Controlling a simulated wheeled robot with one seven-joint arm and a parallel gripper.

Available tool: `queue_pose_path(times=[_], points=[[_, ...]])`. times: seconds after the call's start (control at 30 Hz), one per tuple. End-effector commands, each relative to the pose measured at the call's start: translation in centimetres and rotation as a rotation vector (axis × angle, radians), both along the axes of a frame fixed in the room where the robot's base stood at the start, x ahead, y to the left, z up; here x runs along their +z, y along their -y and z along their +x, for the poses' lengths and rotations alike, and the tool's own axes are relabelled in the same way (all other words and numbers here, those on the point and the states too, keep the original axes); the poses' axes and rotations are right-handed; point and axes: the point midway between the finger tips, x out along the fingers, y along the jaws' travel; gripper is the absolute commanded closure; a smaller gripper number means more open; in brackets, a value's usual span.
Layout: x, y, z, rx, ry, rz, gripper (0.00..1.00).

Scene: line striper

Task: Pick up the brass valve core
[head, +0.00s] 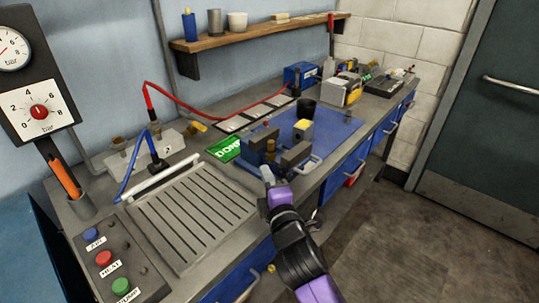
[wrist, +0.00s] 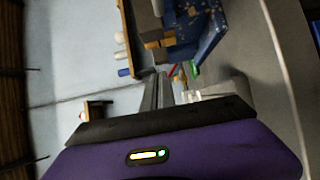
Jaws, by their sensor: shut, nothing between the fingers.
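A small brass-coloured upright piece (head: 270,148), which looks like the brass valve core, stands at the blue vise-like fixture (head: 262,158) on the bench. Whether it is clamped or only standing there I cannot tell. My gripper (head: 266,174) is just in front of the fixture, on the near side of the brass piece and apart from it. In the wrist view my gripper's fingers (wrist: 158,92) are together and empty. A brass-brown part (wrist: 153,40) shows beyond them beside the speckled blue surface (wrist: 210,30).
A blue mat (head: 335,130) holds a black cup (head: 306,108) and a yellow-topped block (head: 303,127). A grooved metal plate (head: 190,220) and a button panel (head: 107,262) fill the near left. Open floor lies right.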

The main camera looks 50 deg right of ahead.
Motion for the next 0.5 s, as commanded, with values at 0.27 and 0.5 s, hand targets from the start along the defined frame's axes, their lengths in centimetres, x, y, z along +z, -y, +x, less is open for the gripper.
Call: queue_pose_path(times=[0.27, 0.5], points=[[0.3, 3.3, 4.0, -0.002, -0.001, 0.003, 1.0], [0.1, 5.6, 4.5, 0.001, 0.001, 0.003, 1.0]])
